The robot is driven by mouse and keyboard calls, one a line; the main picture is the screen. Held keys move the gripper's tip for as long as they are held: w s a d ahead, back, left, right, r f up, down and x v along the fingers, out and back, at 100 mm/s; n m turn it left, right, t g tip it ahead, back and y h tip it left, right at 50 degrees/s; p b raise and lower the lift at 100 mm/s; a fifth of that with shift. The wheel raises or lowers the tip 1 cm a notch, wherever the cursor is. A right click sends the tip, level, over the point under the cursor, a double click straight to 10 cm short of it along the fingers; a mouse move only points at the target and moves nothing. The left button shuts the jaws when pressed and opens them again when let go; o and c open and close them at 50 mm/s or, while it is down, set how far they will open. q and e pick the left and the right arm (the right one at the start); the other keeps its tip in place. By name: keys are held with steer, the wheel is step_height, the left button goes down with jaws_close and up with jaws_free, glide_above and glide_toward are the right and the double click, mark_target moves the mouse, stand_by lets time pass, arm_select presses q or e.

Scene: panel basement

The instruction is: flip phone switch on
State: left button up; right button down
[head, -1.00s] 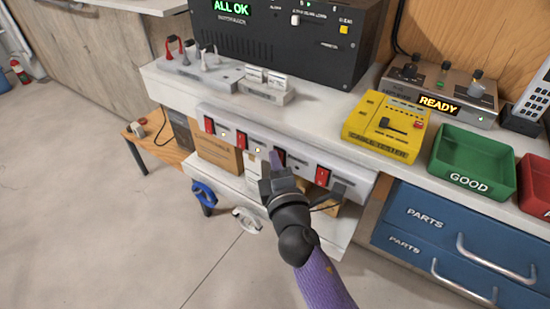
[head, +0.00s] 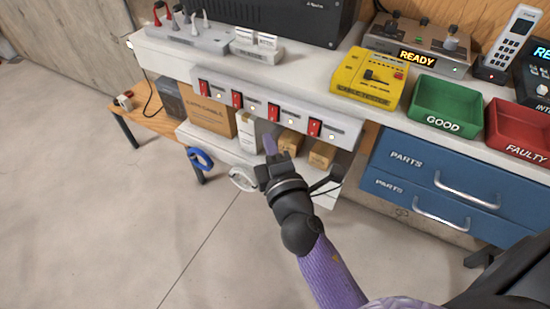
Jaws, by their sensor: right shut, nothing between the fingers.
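A white switch strip (head: 300,121) runs along the front edge of the bench. It carries several red rocker switches: the leftmost (head: 204,88), the second (head: 238,99), the third (head: 273,112) and the rightmost (head: 315,128). Small labels and lights sit beside them, too small to read, so I cannot tell which is the phone's. A cordless phone (head: 522,38) stands in its cradle at the upper right. My right gripper (head: 270,147) is shut and empty, below the third switch in the picture, with no switch hidden behind it. My left gripper is not in view.
Boxes (head: 208,117) stand on the shelf below the strip. A yellow device (head: 368,78), a green GOOD bin (head: 460,104) and a red FAULTY bin (head: 520,130) stand on the bench. Blue drawers (head: 440,190) are at the right. The floor in front is clear.

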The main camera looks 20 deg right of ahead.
steer(key=shift+s+a+r, duration=0.1)
steer(key=shift+s, duration=0.85)
steer(key=shift+s+a+r, duration=0.1)
steer(key=shift+s, duration=0.85)
